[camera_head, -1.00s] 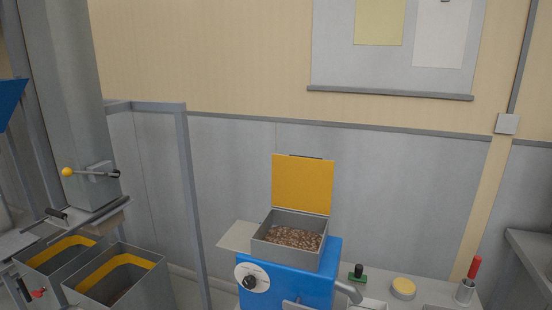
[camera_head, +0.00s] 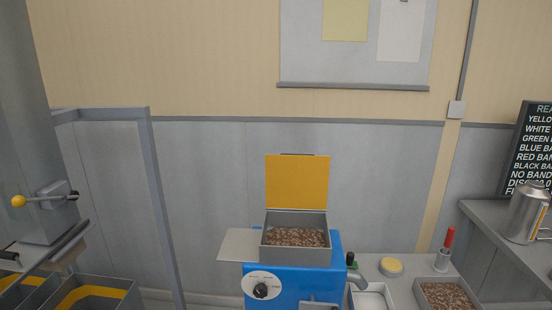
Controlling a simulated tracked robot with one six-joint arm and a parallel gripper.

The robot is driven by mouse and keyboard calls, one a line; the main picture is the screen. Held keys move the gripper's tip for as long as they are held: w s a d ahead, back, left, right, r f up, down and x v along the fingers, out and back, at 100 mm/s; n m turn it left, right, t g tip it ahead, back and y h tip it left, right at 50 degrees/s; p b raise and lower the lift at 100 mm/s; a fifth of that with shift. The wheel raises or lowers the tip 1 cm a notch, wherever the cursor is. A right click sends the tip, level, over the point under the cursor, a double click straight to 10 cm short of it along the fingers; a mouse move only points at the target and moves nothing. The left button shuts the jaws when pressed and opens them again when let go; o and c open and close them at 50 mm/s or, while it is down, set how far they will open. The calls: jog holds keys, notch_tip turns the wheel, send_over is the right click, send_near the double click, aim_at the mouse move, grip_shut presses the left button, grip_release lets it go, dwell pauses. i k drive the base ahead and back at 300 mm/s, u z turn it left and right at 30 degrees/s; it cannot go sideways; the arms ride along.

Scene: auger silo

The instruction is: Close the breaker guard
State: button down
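A blue machine (camera_head: 292,284) stands at the bottom middle, with a grey open-topped hopper (camera_head: 295,254) full of brown grain on top. A yellow lid (camera_head: 297,183) stands upright at the hopper's back edge, open; it appears to be the breaker guard. A white dial with a black knob (camera_head: 261,289) is on the machine's front. A flat grey plate (camera_head: 240,245) sticks out on the hopper's left. My gripper is not in view.
Right of the machine is a grey bench with a yellow-topped round item (camera_head: 391,267), a red-handled tool in a cup (camera_head: 446,248) and a grain tray (camera_head: 446,295). A metal can (camera_head: 525,215) stands on a shelf at right. Bins (camera_head: 90,292) and a frame post (camera_head: 165,210) are left.

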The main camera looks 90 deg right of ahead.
aim_at(294, 182)
jog(key=z, duration=0.25)
jog(key=i, duration=0.7)
jog(key=z, duration=0.95)
jog(key=i, duration=0.8)
jog(key=z, duration=0.45)
